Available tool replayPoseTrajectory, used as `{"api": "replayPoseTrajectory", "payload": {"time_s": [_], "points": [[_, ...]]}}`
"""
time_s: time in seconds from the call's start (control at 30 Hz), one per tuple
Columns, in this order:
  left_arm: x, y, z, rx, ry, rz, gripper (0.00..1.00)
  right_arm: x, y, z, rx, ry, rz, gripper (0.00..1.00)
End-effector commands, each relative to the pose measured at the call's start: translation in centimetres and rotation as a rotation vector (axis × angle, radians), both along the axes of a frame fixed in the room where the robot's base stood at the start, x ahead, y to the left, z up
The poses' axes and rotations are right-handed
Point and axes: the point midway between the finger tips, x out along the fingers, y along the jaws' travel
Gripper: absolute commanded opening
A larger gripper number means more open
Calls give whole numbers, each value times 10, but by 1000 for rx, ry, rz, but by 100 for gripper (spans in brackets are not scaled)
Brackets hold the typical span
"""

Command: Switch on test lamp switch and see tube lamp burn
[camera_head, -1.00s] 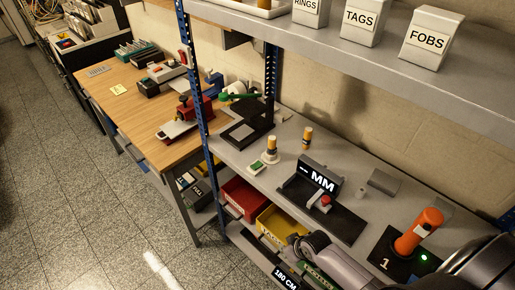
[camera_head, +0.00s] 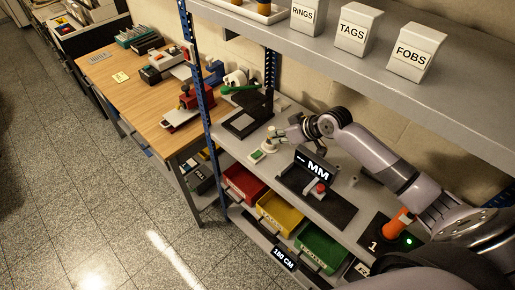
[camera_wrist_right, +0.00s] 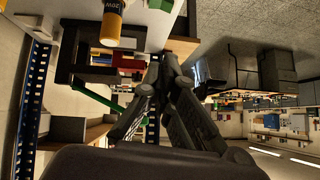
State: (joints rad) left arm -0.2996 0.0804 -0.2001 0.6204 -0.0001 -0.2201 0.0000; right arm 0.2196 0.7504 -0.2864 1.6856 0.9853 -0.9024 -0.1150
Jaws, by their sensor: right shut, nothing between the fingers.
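A small white switch box with a green top (camera_head: 257,156) sits near the front edge of the grey shelf. A short lamp on a round white base (camera_head: 269,147) stands just behind it, its upper part partly covered by my right gripper (camera_head: 276,134). In the right wrist view, a yellow tube marked 20W (camera_wrist_right: 111,22) stands at the top left, apart from the fingers. I cannot tell whether any tube is lit. My right gripper (camera_wrist_right: 165,62) is shut and empty, above and beside the lamp base. My left gripper is not in view.
A black caliper-like stand reading MM with a red knob (camera_head: 320,187) is right of the switch. An orange handle (camera_head: 397,222) stands on a black base farther right. A blue post (camera_head: 201,90) rises left. The upper shelf (camera_head: 370,70) overhangs the arm.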

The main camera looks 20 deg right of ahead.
Motion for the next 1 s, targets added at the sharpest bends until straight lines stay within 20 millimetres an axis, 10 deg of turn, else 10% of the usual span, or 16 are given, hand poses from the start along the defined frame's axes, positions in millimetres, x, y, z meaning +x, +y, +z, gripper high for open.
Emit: {"api": "replayPoseTrajectory", "payload": {"time_s": [0.5, 1.0], "points": [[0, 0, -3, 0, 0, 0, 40, 32, 20, -37, 4, 2, -1, 0], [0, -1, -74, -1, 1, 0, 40, 61, 38, -99, -1, 1, -1, 0]]}}
